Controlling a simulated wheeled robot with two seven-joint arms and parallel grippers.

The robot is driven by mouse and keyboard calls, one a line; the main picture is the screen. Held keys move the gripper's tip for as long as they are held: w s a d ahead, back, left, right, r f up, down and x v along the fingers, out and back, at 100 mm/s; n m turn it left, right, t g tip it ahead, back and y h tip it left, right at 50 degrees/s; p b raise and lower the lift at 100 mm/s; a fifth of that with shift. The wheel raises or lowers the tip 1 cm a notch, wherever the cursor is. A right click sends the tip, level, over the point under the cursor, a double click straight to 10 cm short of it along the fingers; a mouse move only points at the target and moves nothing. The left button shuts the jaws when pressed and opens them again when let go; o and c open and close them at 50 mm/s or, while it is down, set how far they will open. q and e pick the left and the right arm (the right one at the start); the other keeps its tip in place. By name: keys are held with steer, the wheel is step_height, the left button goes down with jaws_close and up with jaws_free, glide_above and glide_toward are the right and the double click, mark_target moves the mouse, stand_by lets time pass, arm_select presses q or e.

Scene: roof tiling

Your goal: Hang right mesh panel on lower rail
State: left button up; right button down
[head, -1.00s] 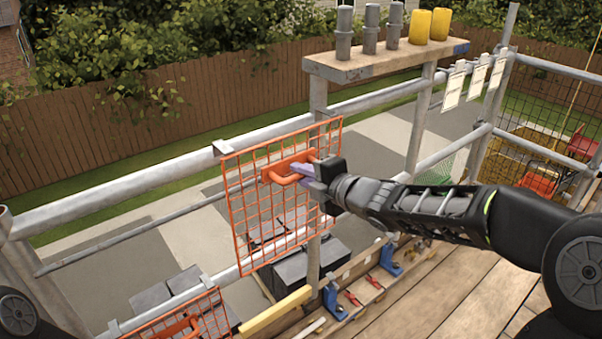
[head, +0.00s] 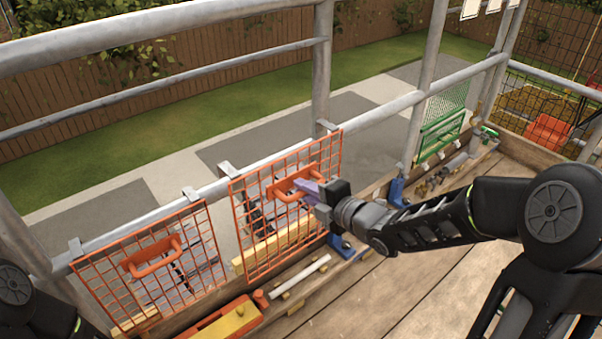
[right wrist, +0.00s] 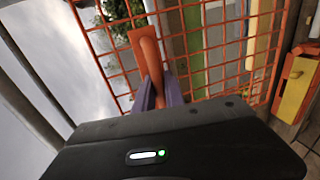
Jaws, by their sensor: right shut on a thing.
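The right mesh panel (head: 262,225) is an orange wire grid with an orange handle. It stands upright at the lower rail (head: 372,122), with grey hooks at its top edge close to the rail; I cannot tell whether they bear on it. My right gripper (head: 308,193) is shut on the panel's handle (head: 290,184). The handle shows between the purple fingers in the right wrist view (right wrist: 150,62), with the mesh behind. A second orange mesh panel (head: 203,240) hangs on the same rail to the left, its hooks over the rail. My left gripper is out of view.
A green mesh rack (head: 442,125) stands farther right along the rail. An orange and yellow tool (head: 225,322), a white tube (head: 302,276) and blue clamps lie along the deck's edge. Upright posts (head: 322,75) rise behind the rail. The wooden deck (head: 400,275) at right is largely clear.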

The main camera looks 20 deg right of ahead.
steer(key=f+b, duration=0.1)
steer(key=f, duration=0.1)
steer(key=f+b, duration=0.1)
steer(key=f, duration=0.2)
steer(key=f+b, duration=0.1)
steer(key=f, duration=0.1)
steer(key=shift+s+d+f+b, duration=0.1)
steer(key=shift+s+f+b, duration=0.15)
steer(key=shift+s+b, duration=0.1)
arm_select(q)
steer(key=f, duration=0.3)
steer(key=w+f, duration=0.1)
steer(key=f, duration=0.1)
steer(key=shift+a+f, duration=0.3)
arm_select(e)
steer(key=shift+w+r, duration=0.1)
steer(key=shift+w, duration=0.1)
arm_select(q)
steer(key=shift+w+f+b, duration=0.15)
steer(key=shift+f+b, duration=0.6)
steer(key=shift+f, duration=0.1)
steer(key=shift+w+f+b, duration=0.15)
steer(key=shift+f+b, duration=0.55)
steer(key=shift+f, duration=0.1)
arm_select(e)
steer(key=f+x, duration=0.1)
steer(key=x, duration=1.1)
steer(key=shift+f, duration=0.15)
